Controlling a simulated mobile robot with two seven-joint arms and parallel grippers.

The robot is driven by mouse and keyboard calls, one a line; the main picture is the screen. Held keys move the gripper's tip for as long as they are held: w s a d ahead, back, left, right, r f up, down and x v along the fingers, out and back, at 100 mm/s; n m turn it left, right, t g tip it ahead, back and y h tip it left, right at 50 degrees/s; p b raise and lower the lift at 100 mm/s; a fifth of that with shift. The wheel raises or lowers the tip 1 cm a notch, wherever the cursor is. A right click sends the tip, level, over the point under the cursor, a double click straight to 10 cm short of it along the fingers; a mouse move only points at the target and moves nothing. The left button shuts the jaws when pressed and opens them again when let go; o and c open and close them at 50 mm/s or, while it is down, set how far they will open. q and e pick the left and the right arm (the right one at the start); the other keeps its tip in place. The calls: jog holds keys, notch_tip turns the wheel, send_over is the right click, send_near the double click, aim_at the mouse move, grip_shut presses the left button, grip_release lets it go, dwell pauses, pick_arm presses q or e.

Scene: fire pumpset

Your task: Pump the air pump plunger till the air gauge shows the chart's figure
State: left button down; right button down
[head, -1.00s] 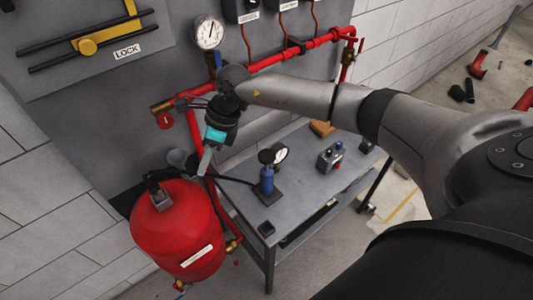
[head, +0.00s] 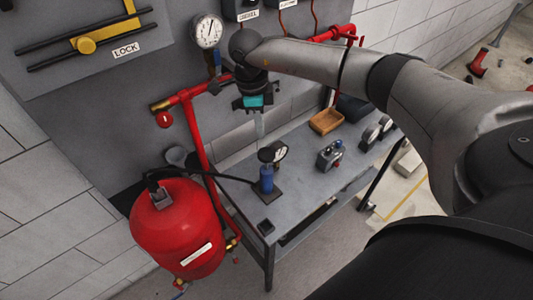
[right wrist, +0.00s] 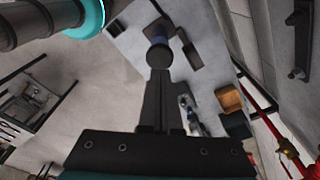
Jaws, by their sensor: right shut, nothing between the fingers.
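The air pump (head: 266,180) is a blue cylinder on a dark base on the grey bench. Its dark round plunger knob (head: 265,155) is on top. The air gauge (head: 280,151) is a small white dial just behind the pump, its reading too small to tell. My right gripper (head: 261,138) points down, shut and empty, just above the knob. In the right wrist view, its closed fingertips (right wrist: 158,72) line up with the round knob (right wrist: 158,57); I cannot tell whether they touch. My left gripper is not in view. No readable chart shows.
A red tank (head: 178,235) stands left of the bench (head: 235,195), joined to the pump by a black hose. A larger wall gauge (head: 207,31) and red pipes are behind the gripper. A wooden tray (head: 326,121) and a grey control box (head: 329,155) sit right of the pump.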

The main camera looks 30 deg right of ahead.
aim_at(262, 153)
jog(key=shift+s+d+f+b, duration=0.1)
jog(key=shift+d+f+b, duration=0.05)
jog(key=shift+f+b, duration=1.3)
jog(key=shift+s+d+f+b, duration=0.1)
jog(key=shift+f+b, duration=0.75)
jog(key=shift+f, duration=1.1)
jog(key=shift+f, duration=0.1)
notch_tip(262, 153, down, 5)
jog(key=b, duration=0.4)
jog(key=shift+r, duration=0.25)
jog(key=shift+w+a+r, duration=0.3)
jog(key=shift+w+a, duration=0.15)
jog(key=shift+a, duration=0.15)
jog(key=shift+w+a+r, duration=0.25)
jog(key=shift+w+a, duration=0.15)
jog(key=shift+a, duration=0.2)
jog(key=shift+r, duration=0.1)
